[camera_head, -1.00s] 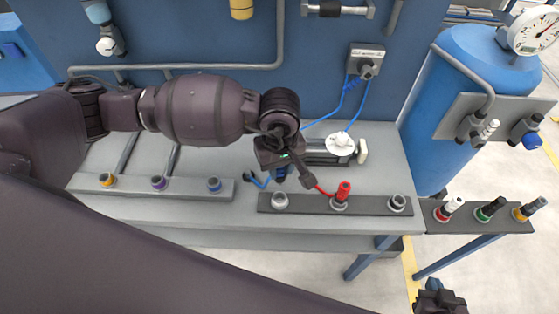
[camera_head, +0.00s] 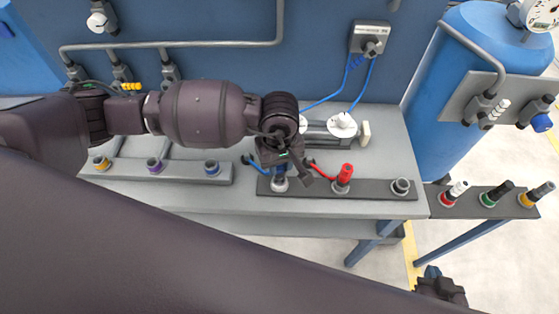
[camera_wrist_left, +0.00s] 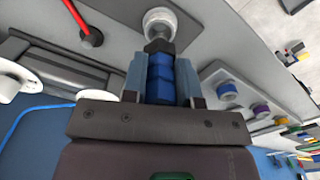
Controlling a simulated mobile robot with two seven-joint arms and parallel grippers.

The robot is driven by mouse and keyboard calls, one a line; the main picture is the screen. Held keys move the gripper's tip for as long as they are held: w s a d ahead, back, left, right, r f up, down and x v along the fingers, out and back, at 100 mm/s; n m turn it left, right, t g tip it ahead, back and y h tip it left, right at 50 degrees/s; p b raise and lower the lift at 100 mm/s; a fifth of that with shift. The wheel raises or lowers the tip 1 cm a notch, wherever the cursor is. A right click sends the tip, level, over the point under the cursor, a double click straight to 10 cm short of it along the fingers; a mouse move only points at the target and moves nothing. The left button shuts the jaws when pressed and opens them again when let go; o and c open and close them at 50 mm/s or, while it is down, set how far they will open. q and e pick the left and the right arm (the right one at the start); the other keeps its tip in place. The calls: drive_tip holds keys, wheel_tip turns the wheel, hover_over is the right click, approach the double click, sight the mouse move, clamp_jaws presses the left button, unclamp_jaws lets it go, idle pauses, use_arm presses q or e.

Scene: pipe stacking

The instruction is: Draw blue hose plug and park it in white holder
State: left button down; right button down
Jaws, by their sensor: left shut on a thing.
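My left gripper (camera_head: 285,163) is shut on the blue hose plug (camera_wrist_left: 160,80), which shows between the fingers in the left wrist view. In the head view the plug (camera_head: 281,171) is mostly hidden by the gripper. Its grey tip points at the pale round holder (camera_wrist_left: 160,22), the left one on the dark strip, also in the head view (camera_head: 280,185). The tip is at or just over the holder; I cannot tell whether it is seated. My right gripper (camera_head: 441,285) is at the bottom right; its jaws are unclear.
A red plug (camera_head: 345,174) stands in the middle holder, and an empty grey holder (camera_head: 401,186) is at the right of the strip. A rail with yellow, purple and blue ringed sockets (camera_head: 212,167) lies left. A blue tank (camera_head: 450,105) stands right.

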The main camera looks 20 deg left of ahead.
idle(0.4)
use_arm(q)
drive_tip(key=shift+f, duration=0.2)
use_arm(e)
drive_tip(key=shift+w, duration=0.4)
use_arm(q)
drive_tip(key=shift+f+b, duration=0.1)
drive_tip(key=shift+b, duration=0.25)
drive_tip(key=shift+f, duration=0.1)
use_arm(e)
drive_tip(key=shift+f, duration=0.2)
use_arm(q)
drive_tip(key=shift+f, duration=0.15)
drive_tip(key=shift+b, duration=0.3)
use_arm(e)
drive_tip(key=shift+s+f, duration=0.6)
drive_tip(key=shift+f, duration=0.05)
drive_tip(key=shift+w, duration=0.1)
